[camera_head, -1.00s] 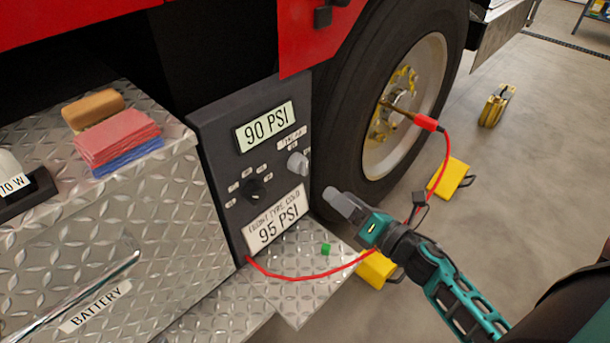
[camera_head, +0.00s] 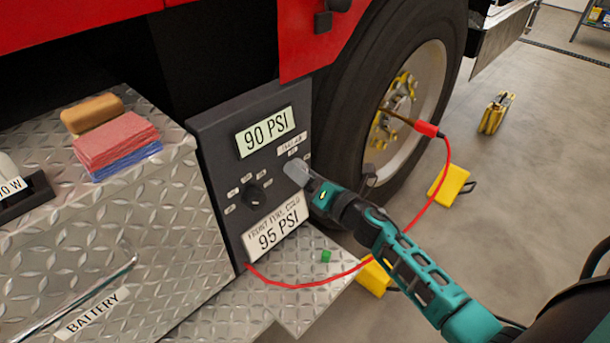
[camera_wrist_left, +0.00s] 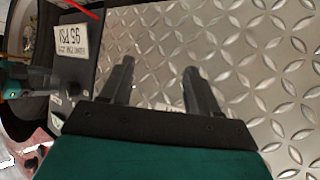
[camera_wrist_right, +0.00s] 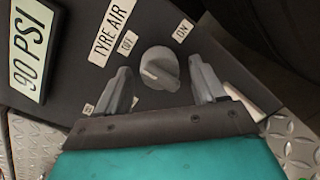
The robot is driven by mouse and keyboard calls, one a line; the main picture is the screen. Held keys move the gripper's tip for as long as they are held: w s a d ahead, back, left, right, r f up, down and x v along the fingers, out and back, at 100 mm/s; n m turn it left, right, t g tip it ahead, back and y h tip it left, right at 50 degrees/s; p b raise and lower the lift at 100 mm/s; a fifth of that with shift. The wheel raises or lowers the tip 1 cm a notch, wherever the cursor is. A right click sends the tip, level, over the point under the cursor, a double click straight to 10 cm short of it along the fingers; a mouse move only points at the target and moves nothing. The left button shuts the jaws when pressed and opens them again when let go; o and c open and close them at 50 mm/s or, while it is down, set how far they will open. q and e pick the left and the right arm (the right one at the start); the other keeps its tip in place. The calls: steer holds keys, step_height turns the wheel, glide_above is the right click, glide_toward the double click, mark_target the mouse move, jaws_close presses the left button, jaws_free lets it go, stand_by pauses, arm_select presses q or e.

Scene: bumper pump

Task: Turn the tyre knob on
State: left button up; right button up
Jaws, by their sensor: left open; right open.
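The tyre knob (camera_wrist_right: 160,68) is a light grey round knob on the dark panel, under a TYRE AIR label (camera_wrist_right: 112,27) with OFF and ON marks. In the right wrist view it shows between my open right fingers (camera_wrist_right: 160,72), one on each side; I cannot tell whether they touch it. In the head view my right gripper (camera_head: 297,172) is at the panel's right side and hides the knob. My left gripper (camera_wrist_left: 158,78) is open and empty over diamond plate in the left wrist view; it is not in the head view.
The panel (camera_head: 222,170) carries a 90 PSI display (camera_head: 265,132), a black selector knob (camera_head: 254,194) and a 95 PSI plate (camera_head: 277,228). A red hose (camera_head: 440,175) runs to the wheel (camera_head: 430,95). A sponge (camera_head: 92,113) and cloths (camera_head: 117,145) lie on the left box.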

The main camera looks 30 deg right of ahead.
steer(key=shift+c, duration=0.5)
steer(key=c, duration=0.9)
steer(key=shift+c, duration=0.2)
